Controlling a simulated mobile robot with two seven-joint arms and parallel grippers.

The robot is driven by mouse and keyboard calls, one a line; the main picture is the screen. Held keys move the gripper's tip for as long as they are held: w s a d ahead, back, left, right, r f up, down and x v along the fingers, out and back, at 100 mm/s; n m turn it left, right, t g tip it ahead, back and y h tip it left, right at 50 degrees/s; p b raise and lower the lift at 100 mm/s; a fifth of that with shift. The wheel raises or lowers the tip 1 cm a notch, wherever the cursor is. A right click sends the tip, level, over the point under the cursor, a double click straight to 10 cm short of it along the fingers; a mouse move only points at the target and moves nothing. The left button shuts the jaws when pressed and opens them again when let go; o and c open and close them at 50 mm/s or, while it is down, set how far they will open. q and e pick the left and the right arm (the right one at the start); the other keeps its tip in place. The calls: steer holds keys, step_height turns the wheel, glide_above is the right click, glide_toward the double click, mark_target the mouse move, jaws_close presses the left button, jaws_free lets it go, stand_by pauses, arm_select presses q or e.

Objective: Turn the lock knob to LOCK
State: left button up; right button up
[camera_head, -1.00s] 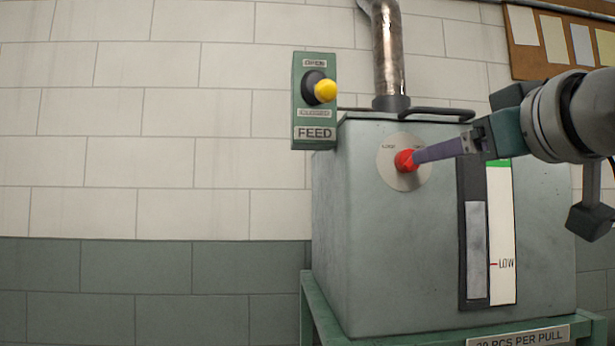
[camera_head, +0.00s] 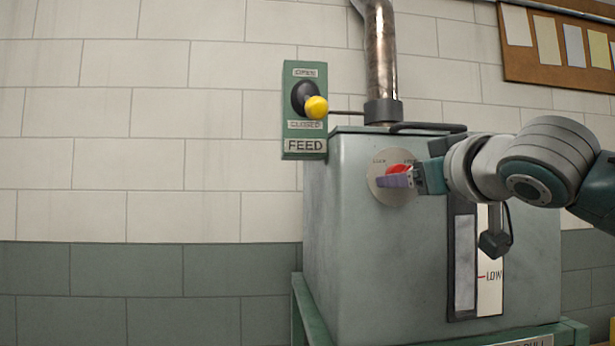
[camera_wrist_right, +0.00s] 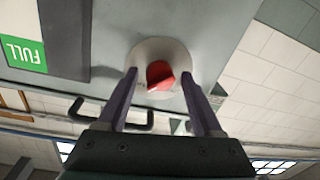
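The red lock knob (camera_head: 399,168) sits on a round pale plate (camera_head: 376,187) on the front of the grey-green box. LOCK is printed at the plate's upper left; a second label at its upper right is partly hidden. My right gripper (camera_head: 388,181) comes in from the right, its purple fingers in front of the plate, covering the knob's lower part. In the right wrist view, the knob (camera_wrist_right: 159,76) shows between the two spread fingertips (camera_wrist_right: 159,78), with gaps on both sides. Which label the knob points to is unclear. My left gripper is out of view.
A FEED panel (camera_head: 305,145) with a yellow-balled lever (camera_head: 316,107) is on the left. A black handle (camera_head: 428,128) and a metal pipe (camera_head: 381,55) are at the box's top. A level gauge (camera_head: 490,270) is below my right arm. The wall at left is clear.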

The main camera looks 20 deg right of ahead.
jaws_close()
stand_by(0.3)
steer(key=n+p, duration=0.3)
steer(key=n, duration=0.2)
steer(key=n+p, duration=0.4)
steer(key=n, duration=0.2)
steer(key=n+g+p, duration=0.1)
steer(key=n+p, duration=0.3)
steer(key=n, duration=0.2)
steer(key=shift+r+h, duration=0.3)
steer(key=shift+r, duration=0.05)
stand_by(0.5)
